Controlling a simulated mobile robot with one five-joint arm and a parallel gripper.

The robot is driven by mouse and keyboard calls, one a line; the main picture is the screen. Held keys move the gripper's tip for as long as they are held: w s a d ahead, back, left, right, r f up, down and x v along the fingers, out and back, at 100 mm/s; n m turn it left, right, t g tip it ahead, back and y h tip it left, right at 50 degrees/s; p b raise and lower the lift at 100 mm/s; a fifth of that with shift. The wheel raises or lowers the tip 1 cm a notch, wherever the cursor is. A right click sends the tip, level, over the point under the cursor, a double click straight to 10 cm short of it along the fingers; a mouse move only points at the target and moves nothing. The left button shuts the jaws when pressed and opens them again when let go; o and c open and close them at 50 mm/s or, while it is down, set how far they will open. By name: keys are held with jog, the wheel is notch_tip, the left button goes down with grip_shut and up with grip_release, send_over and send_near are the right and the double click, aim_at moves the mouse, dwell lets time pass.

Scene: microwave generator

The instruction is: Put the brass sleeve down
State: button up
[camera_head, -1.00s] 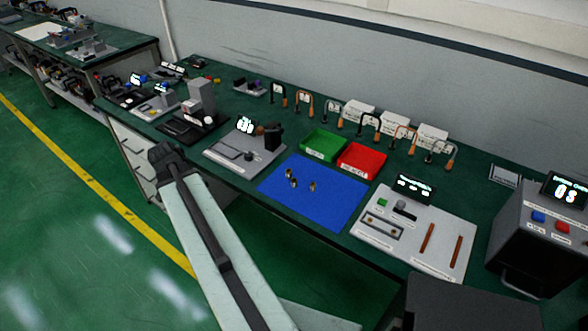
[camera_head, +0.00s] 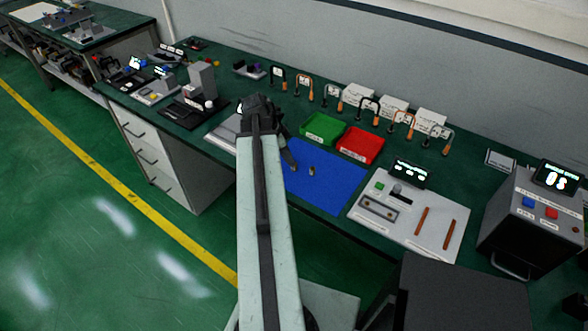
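A small brass sleeve (camera_head: 311,170) stands on the blue mat (camera_head: 334,188). Another small brass piece (camera_head: 294,167) shows at the mat's left, close to the edge of my arm and partly unclear. My gripper (camera_head: 262,108) is at the far end of my arm, over the bench left of the green tray. The arm end hides its fingertips, so I cannot tell whether it is open or shut, or whether it holds a sleeve. My arm also covers the left part of the mat.
A green tray (camera_head: 322,130) and a red tray (camera_head: 360,146) stand behind the mat. A grey plate device (camera_head: 222,131) is partly hidden behind my arm. A white fixture board (camera_head: 408,228) lies right of the mat, and a grey box with buttons (camera_head: 530,216) is farther right. The mat's right part is clear.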

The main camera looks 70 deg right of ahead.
aim_at(294, 167)
jog(key=b+x, duration=0.4)
jog(key=x, duration=0.1)
jog(key=shift+d, duration=0.15)
jog(key=shift+r, duration=0.15)
grip_shut()
jog(key=shift+w, duration=0.1)
